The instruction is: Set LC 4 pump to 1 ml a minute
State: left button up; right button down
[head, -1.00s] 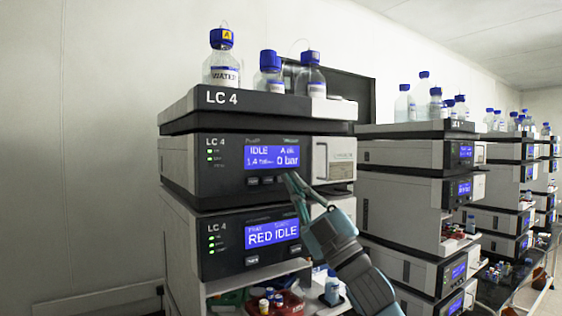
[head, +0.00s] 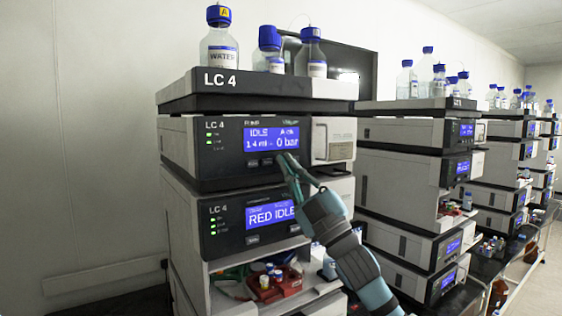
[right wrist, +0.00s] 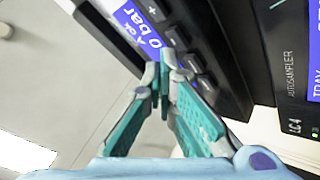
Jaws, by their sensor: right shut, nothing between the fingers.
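The LC 4 pump (head: 182,145) is the upper front module in the near stack. Its blue display (head: 272,139) reads IDLE, what looks like 1.4 ml, and 0 bar. A row of dark buttons lies under the display; in the right wrist view a plus button (right wrist: 153,10) and other buttons (right wrist: 190,62) show. My right gripper (head: 285,160) is shut and empty, its tips just below the display's right part. In the right wrist view its closed tips (right wrist: 163,62) are close to the button row; I cannot tell whether they touch. My left gripper is not in view.
Below is another LC 4 module (head: 215,212) whose display reads RED IDLE. Bottles with blue caps, one labelled WATER (head: 219,50), stand on top. An open shelf holds a red tray (head: 290,284) with vials. More stacks (head: 400,185) stand to the right.

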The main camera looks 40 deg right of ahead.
dwell(0.7)
jog(key=shift+w+p, duration=0.45)
jog(key=shift+s+b, duration=0.45)
jog(key=shift+b, duration=0.45)
